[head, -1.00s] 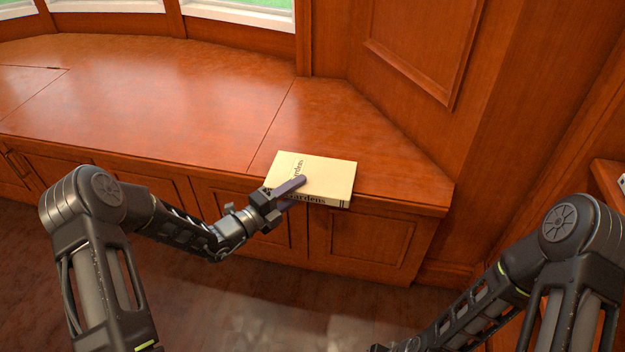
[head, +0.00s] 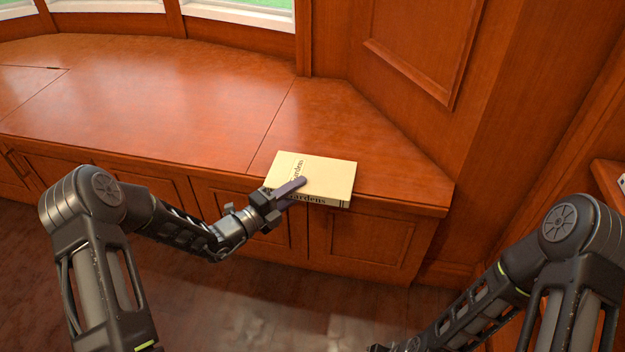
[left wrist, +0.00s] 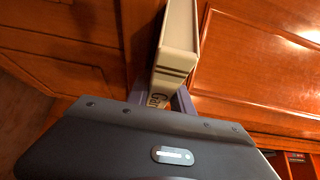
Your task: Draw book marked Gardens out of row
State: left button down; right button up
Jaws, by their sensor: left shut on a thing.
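The cream book marked Gardens (head: 326,176) lies flat at the front edge of the wooden window seat, its spine with dark lettering facing me. My left gripper (head: 290,194) is shut on the book, one finger across its top cover near the left end. In the left wrist view the book (left wrist: 178,45) stands out between the fingers, with part of its lettering hidden by the gripper. My right arm comes in at the lower right of the head view; its gripper is not clearly visible there.
The window seat (head: 150,95) is bare to the left of and behind the book. A wood-panelled wall (head: 425,45) rises behind it at the right. A wooden ledge (head: 607,180) shows at the right edge. In the left wrist view, books (left wrist: 298,165) show at the lower right.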

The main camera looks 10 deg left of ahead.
pick_arm(q)
jog(key=shift+r, duration=0.1)
dwell(0.6)
jog(key=shift+r+p, duration=0.25)
jog(key=shift+p, duration=0.2)
jog(key=shift+r, duration=0.1)
jog(key=shift+s+r+p, duration=0.25)
jog(key=shift+r+p, duration=0.35)
jog(key=shift+p, duration=0.2)
jog(key=r+p, duration=0.1)
jog(key=s+r+p, duration=0.1)
jog(key=p, duration=0.1)
jog(key=s+r+p, duration=0.1)
jog(key=shift+s+r, duration=0.25)
jog(key=shift+r, duration=0.1)
